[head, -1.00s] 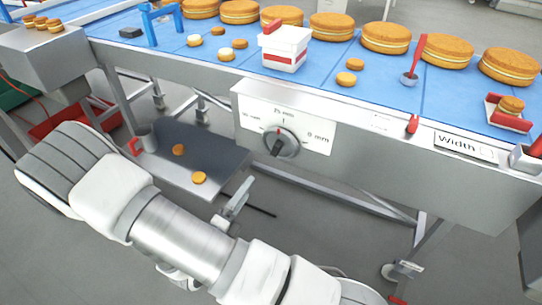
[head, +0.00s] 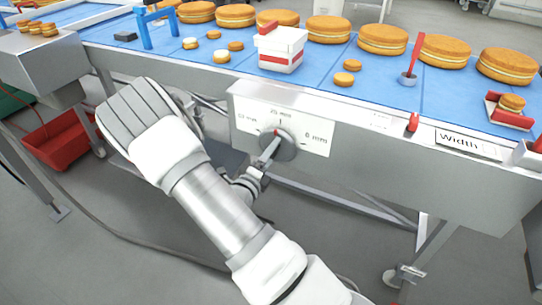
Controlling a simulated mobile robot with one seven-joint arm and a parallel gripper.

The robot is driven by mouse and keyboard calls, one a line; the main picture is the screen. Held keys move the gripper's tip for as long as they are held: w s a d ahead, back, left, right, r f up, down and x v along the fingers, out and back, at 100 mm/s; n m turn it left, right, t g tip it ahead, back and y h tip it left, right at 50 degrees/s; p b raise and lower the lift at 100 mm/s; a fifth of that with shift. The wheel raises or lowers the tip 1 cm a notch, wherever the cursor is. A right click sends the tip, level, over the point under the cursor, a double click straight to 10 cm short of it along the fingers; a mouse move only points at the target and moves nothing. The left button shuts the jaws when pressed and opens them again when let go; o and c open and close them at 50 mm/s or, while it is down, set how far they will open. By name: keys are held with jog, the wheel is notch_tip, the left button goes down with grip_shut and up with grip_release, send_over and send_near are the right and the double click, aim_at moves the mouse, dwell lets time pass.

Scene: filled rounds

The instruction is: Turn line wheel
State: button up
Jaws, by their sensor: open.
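The line wheel (head: 287,147) is a round grey knob on a white scale plate (head: 316,131) on the front of the conveyor. Its red mark sits near the top, by the 25 mm label. My gripper (head: 267,153) is open at the wheel, coming from below left. A finger overlaps the wheel's left side and hides most of its dark handle. I cannot tell whether it touches the wheel or whether the handle is between the fingers.
The blue belt (head: 388,94) above carries large round cakes (head: 383,40), small cakes and a white tub (head: 281,49). A red crate (head: 62,140) stands on the floor at left. My arm hides much of the lower shelf. The floor at lower right is mostly clear.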

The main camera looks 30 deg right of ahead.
jog(key=shift+d, duration=0.1)
jog(key=c, duration=1.4)
jog(key=shift+m, duration=0.3)
jog(key=shift+m+p, duration=1)
jog(key=shift+m, duration=6.1)
jog(key=shift+o, duration=0.2)
jog(key=o, duration=1.4)
jog(key=shift+c, duration=0.2)
